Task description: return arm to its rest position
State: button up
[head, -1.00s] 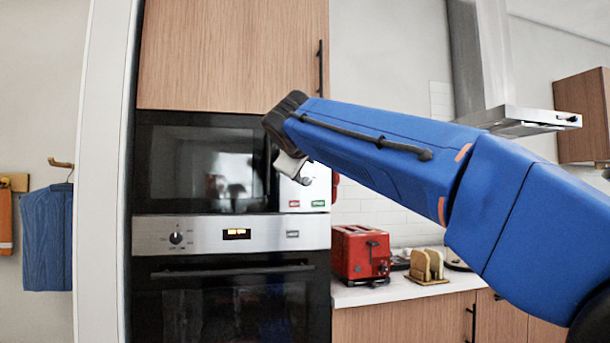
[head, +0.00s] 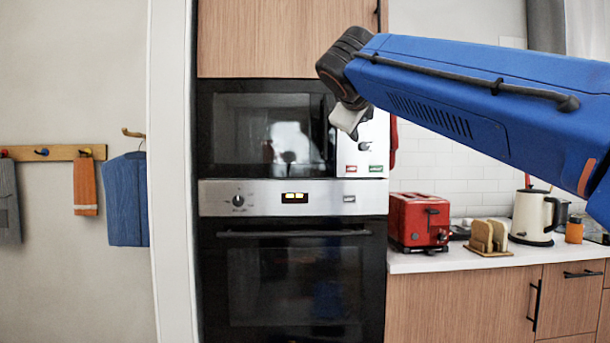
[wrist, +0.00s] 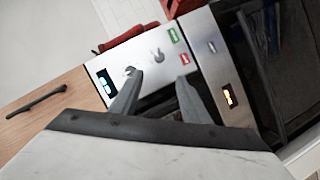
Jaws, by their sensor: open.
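My blue arm (head: 450,90) reaches in from the right in the head view, held up in front of the microwave and the cabinet above it. Its dark wrist end (head: 343,65) points left and down, with a small white part (head: 347,117) below. The fingers are not clear in the head view. In the wrist view my gripper (wrist: 158,77) shows two grey fingers spread apart with nothing between them. Behind them is the microwave's white control panel (wrist: 145,52), with red and green buttons; it also shows in the head view (head: 374,145).
A black microwave (head: 225,130) sits above a built-in oven (head: 300,280). On the counter (head: 440,262) at right stand a red toaster (head: 418,220), a toast rack (head: 488,236) and a cream kettle (head: 532,215). Towels (head: 85,185) hang at left.

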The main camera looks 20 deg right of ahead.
jog(key=s+a+f+m+g+y, duration=0.1)
jog(key=s+f, duration=0.7)
jog(key=f, duration=1.1)
jog(key=s+a+f+m+g+y, duration=0.2)
jog(key=s+f, duration=0.7)
jog(key=f, duration=1)
jog(key=s+a+f+m+g+y, duration=0.1)
jog(key=s+a+f+g+y, duration=0.3)
jog(key=s+f, duration=0.5)
notch_tip(320, 180, down, 10)
jog(key=shift+a+r+m+g+y, duration=0.1)
jog(key=shift+a+m+g+y, duration=0.3)
jog(key=shift+a+y, duration=0.35)
jog(key=shift+o, duration=0.2)
